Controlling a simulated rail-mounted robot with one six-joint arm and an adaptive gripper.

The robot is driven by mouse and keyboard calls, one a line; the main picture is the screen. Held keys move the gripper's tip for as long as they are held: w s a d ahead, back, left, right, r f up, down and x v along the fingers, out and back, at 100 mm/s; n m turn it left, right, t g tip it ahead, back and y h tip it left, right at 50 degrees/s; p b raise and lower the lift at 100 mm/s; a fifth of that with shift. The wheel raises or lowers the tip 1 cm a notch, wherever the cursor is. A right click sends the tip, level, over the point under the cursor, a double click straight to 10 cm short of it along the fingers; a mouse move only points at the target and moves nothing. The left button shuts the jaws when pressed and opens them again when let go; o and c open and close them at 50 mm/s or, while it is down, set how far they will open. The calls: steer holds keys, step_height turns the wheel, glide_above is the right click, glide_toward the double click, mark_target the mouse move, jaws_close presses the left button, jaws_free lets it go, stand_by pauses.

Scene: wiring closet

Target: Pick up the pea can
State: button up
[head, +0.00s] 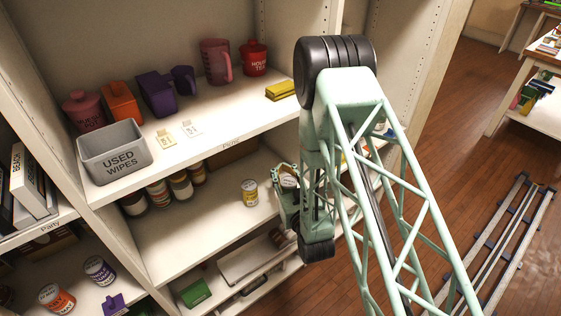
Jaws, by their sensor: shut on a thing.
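My gripper (284,194) is at the right end of the middle shelf, beside the upright panel. It is shut on a can (289,181), of which a pale round top shows between the fingers. The can's label is mostly hidden, so I cannot read whether it is the pea can. Another can (249,193), with a yellow and white label, stands upright on the shelf just left of my gripper, apart from it. I cannot tell whether the held can touches the shelf.
Several cans or jars (181,186) stand at the back left of the middle shelf (200,228). The upper shelf holds a grey "USED WIPES" bin (116,158), coloured canisters and a yellow sponge-like block (281,90). A green box (195,292) lies below. The middle shelf's front is clear.

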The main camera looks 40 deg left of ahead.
steer(key=shift+v, duration=0.85)
